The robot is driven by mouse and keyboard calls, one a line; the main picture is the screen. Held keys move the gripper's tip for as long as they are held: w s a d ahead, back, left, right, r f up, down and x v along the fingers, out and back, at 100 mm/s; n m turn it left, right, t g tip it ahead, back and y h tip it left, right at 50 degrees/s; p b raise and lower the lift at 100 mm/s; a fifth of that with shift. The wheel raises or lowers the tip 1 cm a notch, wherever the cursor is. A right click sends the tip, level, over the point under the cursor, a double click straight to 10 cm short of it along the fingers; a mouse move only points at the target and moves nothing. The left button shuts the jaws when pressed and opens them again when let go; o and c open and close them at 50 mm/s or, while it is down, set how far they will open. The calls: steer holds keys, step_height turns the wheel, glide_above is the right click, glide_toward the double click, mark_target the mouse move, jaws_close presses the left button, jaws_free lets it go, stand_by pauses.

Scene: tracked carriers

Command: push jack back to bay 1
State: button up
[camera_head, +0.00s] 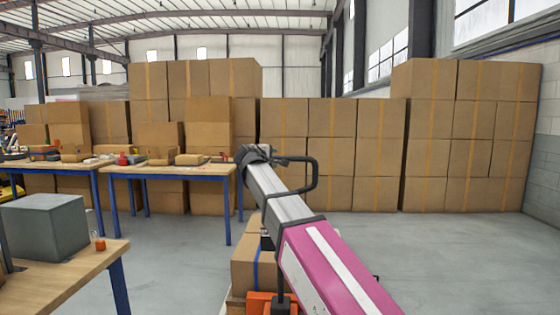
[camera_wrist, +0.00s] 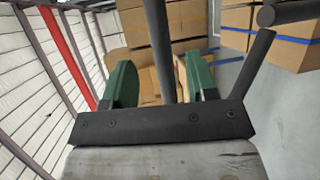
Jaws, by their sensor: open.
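The jack shows as an orange body (camera_head: 262,303) at the bottom of the head view, with a black upright beside it, partly hidden by my arm. A black looped bar (camera_head: 314,172), which looks like its handle, shows at the far end of my arm. In the wrist view my gripper (camera_wrist: 161,80) is open, with its two green fingers apart. A dark bar (camera_wrist: 156,40) runs between the fingers in the picture; I cannot tell whether it touches them. Another dark rod (camera_wrist: 285,12) is at the upper right. No marking of bay 1 is readable.
Cartons (camera_head: 252,275) with a blue strap stand low by the jack. A wooden table (camera_head: 90,266) with a grey box (camera_head: 45,228) is at near left; a blue-legged workbench (camera_head: 170,171) is behind. Stacked cartons (camera_head: 380,150) line the back. Grey floor (camera_head: 450,255) is clear at right.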

mark_target(278, 159)
steer(key=x, duration=0.7)
steer(key=shift+w+d+f, duration=0.1)
steer(key=shift+w+d, duration=0.05)
steer(key=shift+w, duration=0.05)
jaws_close()
